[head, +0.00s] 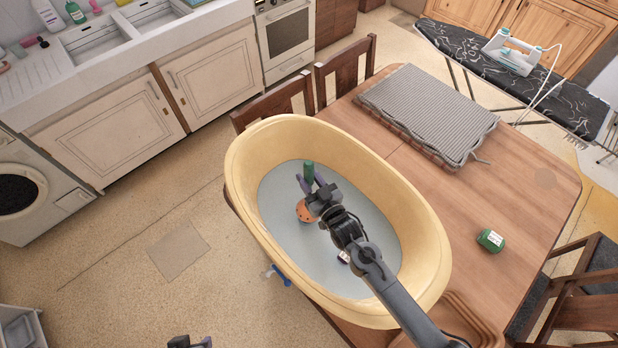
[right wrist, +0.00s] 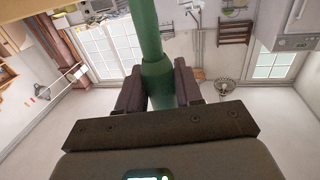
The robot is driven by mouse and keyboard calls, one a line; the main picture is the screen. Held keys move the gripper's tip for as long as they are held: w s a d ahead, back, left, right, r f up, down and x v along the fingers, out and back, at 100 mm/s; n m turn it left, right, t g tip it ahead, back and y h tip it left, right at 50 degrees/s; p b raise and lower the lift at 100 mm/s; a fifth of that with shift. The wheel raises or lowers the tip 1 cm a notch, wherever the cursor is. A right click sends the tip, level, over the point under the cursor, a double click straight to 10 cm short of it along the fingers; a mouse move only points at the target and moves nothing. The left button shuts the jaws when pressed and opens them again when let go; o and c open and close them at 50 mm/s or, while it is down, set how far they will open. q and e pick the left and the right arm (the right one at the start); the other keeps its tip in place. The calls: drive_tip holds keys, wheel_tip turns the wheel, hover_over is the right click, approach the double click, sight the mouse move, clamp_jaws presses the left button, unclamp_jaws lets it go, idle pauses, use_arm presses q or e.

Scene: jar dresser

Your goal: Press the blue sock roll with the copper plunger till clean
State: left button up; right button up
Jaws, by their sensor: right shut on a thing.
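My right gripper (head: 312,188) is inside the yellow tub (head: 240,165), shut on the green handle of the copper plunger. The plunger's green handle top (head: 309,170) sticks up above the fingers, and its orange copper head (head: 304,210) shows below them in the grey-blue water. In the right wrist view the green handle (right wrist: 152,75) stands between the two dark fingers. A small dark red and white thing (head: 343,257) shows beside my arm, partly hidden. I cannot make out the blue sock roll. My left gripper (head: 190,342) is only partly in view at the bottom edge.
The tub stands on a wooden table (head: 540,190). A grey ribbed mat (head: 430,110) lies at the back, and a green labelled item (head: 490,240) sits to the right. A blue tap (head: 278,275) juts from the tub's outer side. Chairs stand around the table.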

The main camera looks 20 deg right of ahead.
drive_tip(key=shift+f, duration=0.1)
idle(0.4)
drive_tip(key=shift+f+b, duration=1.25)
drive_tip(key=shift+f, duration=0.35)
drive_tip(key=shift+r, duration=0.1)
drive_tip(key=shift+r+p, duration=1.05)
drive_tip(key=shift+p, duration=0.1)
drive_tip(key=shift+r+p, duration=0.6)
